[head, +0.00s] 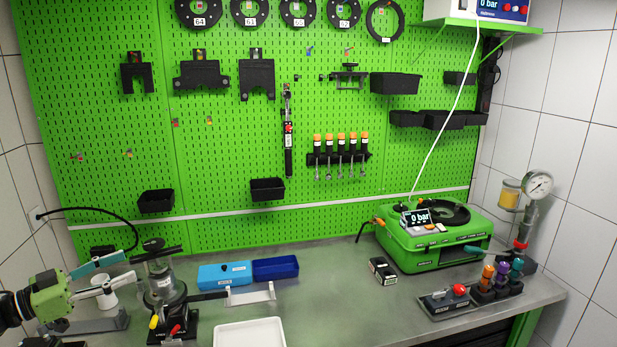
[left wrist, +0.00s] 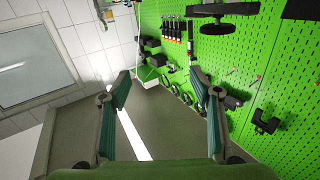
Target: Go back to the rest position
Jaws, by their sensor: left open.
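My left gripper (head: 128,267) reaches in from the left edge in the head view, above the left end of the grey workbench (head: 330,300). Its two teal-padded fingers are spread apart with nothing between them. In the left wrist view the gripper (left wrist: 160,85) also shows open and empty, with the bench, the white wall and the green pegboard beyond it. A white cup (head: 106,297) stands just below and behind the fingers in the head view; I cannot tell whether they touch it. My right gripper is not in view.
A dark metal pump-like device (head: 162,285) stands close right of my left gripper. Blue bins (head: 275,268), a white tray (head: 250,334) and a green test unit (head: 435,245) are on the bench. The green pegboard (head: 230,130) rises behind. The bench middle is mostly clear.

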